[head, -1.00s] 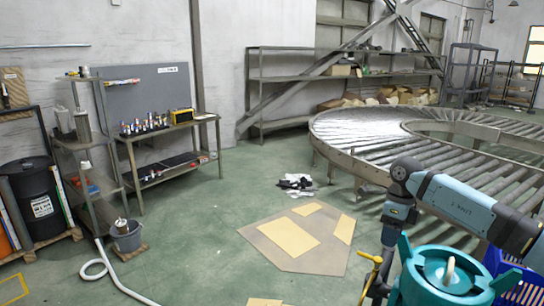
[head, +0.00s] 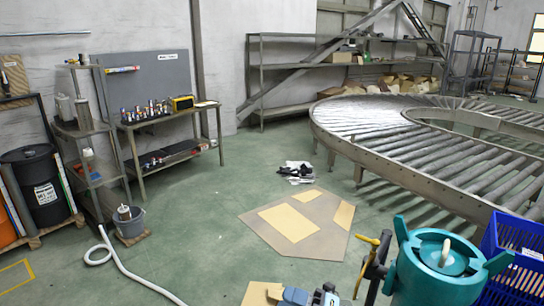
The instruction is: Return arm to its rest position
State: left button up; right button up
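No gripper fingers are visible, so neither gripper's hold can be seen. A teal gas cylinder (head: 436,275) with a raised collar stands at the bottom right, apart from the visible arm part. A dark post with a yellow handle (head: 369,241) is just left of it.
A blue crate (head: 517,262) is right of the cylinder. A roller conveyor (head: 400,165) curves across the right. Flat cardboard (head: 270,241) and a dark-and-white heap (head: 297,172) lie on the floor. A workbench (head: 165,119), grey bucket (head: 129,225) and white hose (head: 130,285) are left.

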jog(key=s+d+f+m+t+h, duration=0.2)
jog(key=s+d+f+m+h, duration=0.6)
jog(key=s+f+m, duration=0.5)
jog(key=s+d+f+m+t+h, duration=0.2)
jog(key=s+d+f+m+h, duration=0.6)
jog(key=m, duration=0.9)
pick_arm(q)
notch_tip(320, 180, up, 13)
jog(key=a+p, duration=0.1)
jog(key=p, duration=1.4)
jog(key=shift+s+a+m, duration=0.15)
jog(key=shift+s+m, duration=0.15)
pick_arm(e)
notch_tip(320, 180, up, 13)
jog(key=shift+s+n+t+h, duration=0.25)
jog(key=shift+n+t+h, duration=0.15)
